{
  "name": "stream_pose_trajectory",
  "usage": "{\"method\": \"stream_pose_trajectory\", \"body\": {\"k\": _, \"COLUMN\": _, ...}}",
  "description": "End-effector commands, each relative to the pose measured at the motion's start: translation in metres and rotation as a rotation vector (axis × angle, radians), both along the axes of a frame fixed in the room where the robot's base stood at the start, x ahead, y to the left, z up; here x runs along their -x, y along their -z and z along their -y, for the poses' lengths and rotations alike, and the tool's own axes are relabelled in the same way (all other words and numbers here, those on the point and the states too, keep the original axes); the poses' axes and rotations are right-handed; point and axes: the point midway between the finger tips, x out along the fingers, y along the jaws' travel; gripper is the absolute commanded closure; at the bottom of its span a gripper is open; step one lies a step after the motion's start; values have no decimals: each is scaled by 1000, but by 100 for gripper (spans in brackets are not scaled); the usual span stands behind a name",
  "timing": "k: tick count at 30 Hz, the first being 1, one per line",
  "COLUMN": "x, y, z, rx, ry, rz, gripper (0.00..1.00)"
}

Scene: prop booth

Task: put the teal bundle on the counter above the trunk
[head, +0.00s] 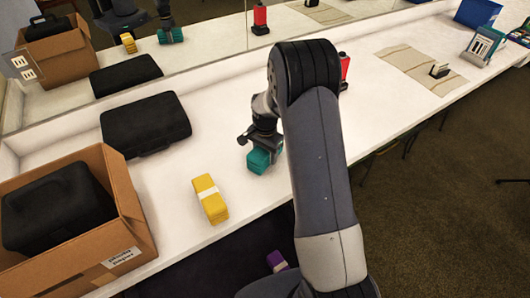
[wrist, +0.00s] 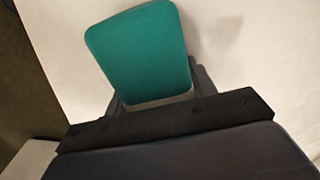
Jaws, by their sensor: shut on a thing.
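My gripper (head: 260,143) is shut on the teal bundle (head: 260,161), over the middle of the white counter (head: 165,215). In the wrist view the teal bundle (wrist: 143,52) stands out beyond the dark jaws (wrist: 155,118), against the white counter top. I cannot tell whether its underside touches the counter. A dark, flat shape (head: 205,272) shows below the counter's front edge; it may be the trunk, but most of it is hidden by the counter and my arm.
A yellow bundle (head: 210,199) stands left of the gripper. A black case (head: 146,124) and a cardboard box (head: 128,200) holding another black case are farther left. A purple bundle (head: 277,261) is below the edge. A red bottle (head: 343,70) stands behind my arm. A mirror lines the back.

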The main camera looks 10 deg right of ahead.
Motion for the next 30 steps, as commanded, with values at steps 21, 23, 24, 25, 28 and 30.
{"method": "stream_pose_trajectory", "body": {"k": 21, "x": 0, "y": 2, "z": 0, "rx": 0, "ry": 0, "rz": 0, "gripper": 26}}
{"method": "stream_pose_trajectory", "body": {"k": 23, "x": 0, "y": 1, "z": 0, "rx": 0, "ry": 0, "rz": 0, "gripper": 26}}
{"method": "stream_pose_trajectory", "body": {"k": 24, "x": 0, "y": -1, "z": 0, "rx": 0, "ry": 0, "rz": 0, "gripper": 26}}
{"method": "stream_pose_trajectory", "body": {"k": 25, "x": 0, "y": -3, "z": 0, "rx": 0, "ry": 0, "rz": 0, "gripper": 26}}
{"method": "stream_pose_trajectory", "body": {"k": 28, "x": -1, "y": -15, "z": 0, "rx": 0, "ry": 0, "rz": 4, "gripper": 26}}
{"method": "stream_pose_trajectory", "body": {"k": 30, "x": -1, "y": -28, "z": 0, "rx": 0, "ry": 0, "rz": 5, "gripper": 26}}
